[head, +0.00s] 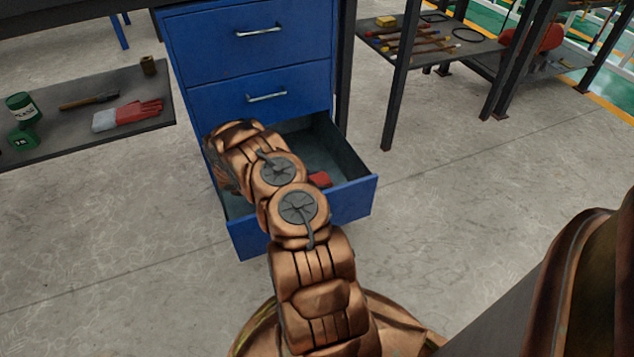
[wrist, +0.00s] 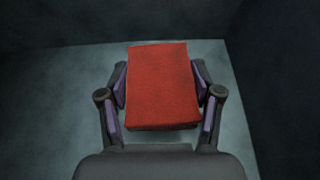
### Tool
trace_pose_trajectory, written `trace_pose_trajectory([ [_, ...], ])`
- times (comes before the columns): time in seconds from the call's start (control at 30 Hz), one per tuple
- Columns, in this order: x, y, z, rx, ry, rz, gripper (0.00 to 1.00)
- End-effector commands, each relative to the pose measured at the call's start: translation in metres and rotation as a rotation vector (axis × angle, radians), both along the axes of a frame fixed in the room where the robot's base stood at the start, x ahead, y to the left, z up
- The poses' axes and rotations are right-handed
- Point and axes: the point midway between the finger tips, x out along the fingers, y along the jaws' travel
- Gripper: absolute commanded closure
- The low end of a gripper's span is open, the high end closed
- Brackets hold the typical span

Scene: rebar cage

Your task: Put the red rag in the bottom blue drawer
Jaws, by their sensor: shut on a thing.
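The red rag (wrist: 163,88) is a folded block between the two fingers of my gripper (wrist: 161,92) in the wrist view. My gripper is shut on it, with a finger against each side. Grey drawer floor and dark walls surround it. In the head view a small part of the red rag (head: 319,180) shows inside the open bottom blue drawer (head: 305,222). My arm covers the gripper and much of the drawer's inside there. Whether the rag touches the drawer floor cannot be told.
Two shut blue drawers (head: 262,97) with silver handles sit above. A low shelf (head: 70,125) at the left holds a red and grey glove (head: 128,114), a hammer (head: 88,101) and green containers (head: 22,108). A tool table (head: 425,50) stands at the back right. The floor is clear around the drawer.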

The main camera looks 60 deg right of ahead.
Motion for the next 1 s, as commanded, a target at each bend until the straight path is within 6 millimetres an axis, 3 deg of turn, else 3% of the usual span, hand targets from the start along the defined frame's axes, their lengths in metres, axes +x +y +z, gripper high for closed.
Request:
trace_pose_trajectory([
  [0.6, 0.0, 0.0, -0.012, -0.001, -0.001, 0.001, 0.69],
  [0.63, 0.0, 0.0, -0.012, -0.001, -0.001, 0.001, 0.33],
  [0.87, 0.0, 0.0, -0.012, -0.001, -0.001, 0.0, 0.1],
  [1.0, 0.0, 0.0, -0.012, 0.0, 0.0, 0.0, 0.1],
])
